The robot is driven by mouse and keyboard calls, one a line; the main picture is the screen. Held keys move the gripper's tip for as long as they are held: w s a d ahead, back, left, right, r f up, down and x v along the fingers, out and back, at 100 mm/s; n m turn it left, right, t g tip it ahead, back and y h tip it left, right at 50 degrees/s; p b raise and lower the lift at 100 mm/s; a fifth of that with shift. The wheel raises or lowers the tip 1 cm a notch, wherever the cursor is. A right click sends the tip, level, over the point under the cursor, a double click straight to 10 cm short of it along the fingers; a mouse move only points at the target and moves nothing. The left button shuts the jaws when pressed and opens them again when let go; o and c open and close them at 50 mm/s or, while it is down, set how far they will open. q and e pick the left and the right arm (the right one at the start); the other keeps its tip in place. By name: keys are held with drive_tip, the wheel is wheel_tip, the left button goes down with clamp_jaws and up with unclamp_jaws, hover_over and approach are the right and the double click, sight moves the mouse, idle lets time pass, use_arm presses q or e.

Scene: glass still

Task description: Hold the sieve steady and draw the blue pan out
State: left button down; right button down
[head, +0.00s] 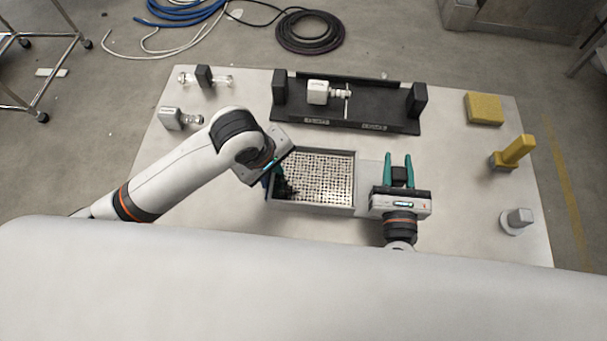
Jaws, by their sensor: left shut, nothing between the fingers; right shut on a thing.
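The sieve (321,176) is a grey rectangular frame with a pale perforated mesh, in the middle of the table in the head view. A pale grey flat part (369,173) shows at its right side, reaching to my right gripper. It looks like the pan, though little blue shows. My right gripper (398,160) is shut on a dark block (399,177) between its teal fingers, beside the pale part. My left gripper (279,184) is shut and empty at the sieve's left wall. Its fingers are partly hidden, and I cannot tell whether it touches the wall.
A black rack (345,113) with a small white-capped fitting (318,92) stands behind the sieve. Glass pieces (218,80) lie at back left. A yellow block (484,108), a yellow-handled tool (517,150) and a grey knob (517,220) stand along the right. The table's front right is clear.

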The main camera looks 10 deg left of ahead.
use_arm(q)
drive_tip(key=shift+w+a, duration=0.15)
drive_tip(key=shift+r, duration=1.75)
drive_tip(key=shift+d+r, duration=0.3)
drive_tip(key=shift+r, duration=0.55)
drive_tip(key=shift+d+r, duration=0.3)
drive_tip(key=shift+r, duration=0.55)
drive_tip(key=f, duration=0.6)
drive_tip(key=shift+d+f, duration=0.2)
drive_tip(key=shift+f, duration=0.2)
